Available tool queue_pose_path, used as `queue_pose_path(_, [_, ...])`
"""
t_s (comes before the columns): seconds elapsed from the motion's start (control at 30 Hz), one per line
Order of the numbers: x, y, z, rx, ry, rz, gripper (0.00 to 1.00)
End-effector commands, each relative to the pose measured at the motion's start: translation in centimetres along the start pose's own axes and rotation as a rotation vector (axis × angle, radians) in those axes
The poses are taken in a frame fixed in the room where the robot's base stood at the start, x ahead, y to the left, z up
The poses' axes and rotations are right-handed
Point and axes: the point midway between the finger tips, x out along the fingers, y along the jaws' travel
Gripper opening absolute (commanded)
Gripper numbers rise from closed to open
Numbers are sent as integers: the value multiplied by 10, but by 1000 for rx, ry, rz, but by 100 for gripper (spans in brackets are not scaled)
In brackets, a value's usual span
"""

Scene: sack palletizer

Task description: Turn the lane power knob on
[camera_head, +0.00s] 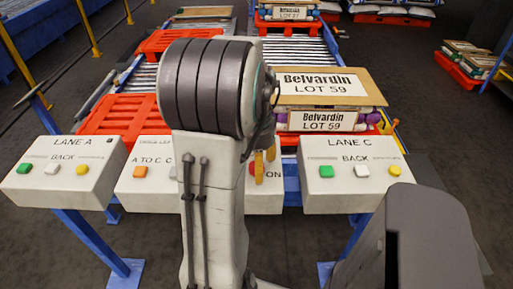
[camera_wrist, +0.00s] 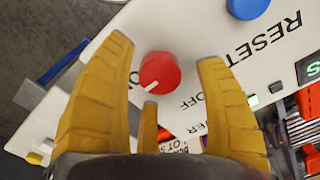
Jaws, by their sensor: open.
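The red round knob (camera_wrist: 160,72) sits on a white control panel (camera_wrist: 200,35) in the wrist view. Its white pointer mark points down and slightly left in that picture. An OFF label is printed below and right of it. My gripper (camera_wrist: 165,55) is open, with yellow fingers spread to the left and right of the knob and a third finger below it. I cannot tell whether any finger touches the knob. In the head view, my arm hides most of the middle panel (camera_head: 140,190); the yellow fingertips (camera_head: 264,165) show beside an ON label.
A blue button (camera_wrist: 248,8) by a RESET label and a green display (camera_wrist: 312,68) lie near the knob. LANE A panel (camera_head: 60,180) and LANE C panel (camera_head: 352,185) flank the middle one. Behind stand orange pallets (camera_head: 125,110), rollers and a Belvardin LOT 59 load (camera_head: 320,87).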

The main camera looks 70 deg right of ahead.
Motion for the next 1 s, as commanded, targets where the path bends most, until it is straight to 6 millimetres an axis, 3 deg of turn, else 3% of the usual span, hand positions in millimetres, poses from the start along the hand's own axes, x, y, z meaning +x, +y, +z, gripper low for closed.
queue_pose_path(0.6, [-94,0,0,0,2,-1,65])
queue_pose_path(1.0, [-112,0,1,0,-1,0,65])
